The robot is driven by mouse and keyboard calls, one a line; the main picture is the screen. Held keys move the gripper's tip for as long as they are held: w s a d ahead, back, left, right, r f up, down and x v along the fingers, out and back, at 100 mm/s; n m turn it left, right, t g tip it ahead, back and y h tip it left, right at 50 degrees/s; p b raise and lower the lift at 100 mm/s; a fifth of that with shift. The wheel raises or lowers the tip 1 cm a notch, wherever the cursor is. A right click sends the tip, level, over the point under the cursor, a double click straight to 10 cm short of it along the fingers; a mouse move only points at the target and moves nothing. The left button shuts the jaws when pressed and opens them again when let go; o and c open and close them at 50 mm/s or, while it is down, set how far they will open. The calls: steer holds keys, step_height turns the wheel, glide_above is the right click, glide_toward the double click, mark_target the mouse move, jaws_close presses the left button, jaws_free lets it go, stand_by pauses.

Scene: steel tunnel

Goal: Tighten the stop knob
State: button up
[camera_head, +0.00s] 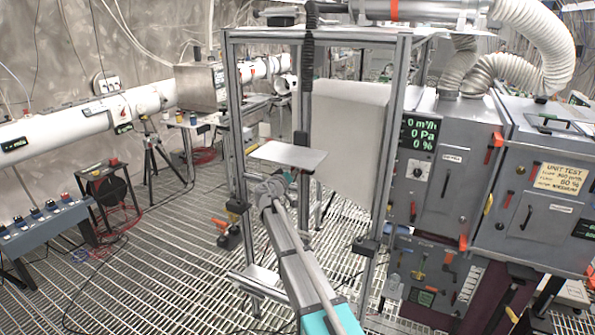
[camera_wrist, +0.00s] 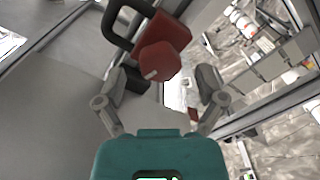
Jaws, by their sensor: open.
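The stop knob (camera_wrist: 158,61) shows in the wrist view as a round red knob with a small white mark. It sits on a red block (camera_wrist: 170,32) beside a black handle (camera_wrist: 124,22). My gripper (camera_wrist: 166,87) is open, its two grey fingers spread to the lower left and lower right of the knob. The knob lies ahead of the gap between the fingertips; I cannot tell how far. Nothing is held. In the head view my arm reaches up to the metal frame, and I cannot make out the knob there.
The aluminium frame (camera_head: 384,150) stands around my arm's end, with a flat pale plate (camera_head: 288,154) inside it. Grey cabinets (camera_head: 450,165) stand close on the right. The grated floor (camera_head: 170,265) is mostly open at left, with a blue-grey button box (camera_head: 45,228) and cables.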

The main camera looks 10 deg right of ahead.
steer(key=shift+w+d, duration=0.45)
steer(key=shift+w, duration=0.15)
steer(key=c, duration=1.2)
steer(key=shift+o, duration=0.2)
steer(key=shift+n, duration=1.6)
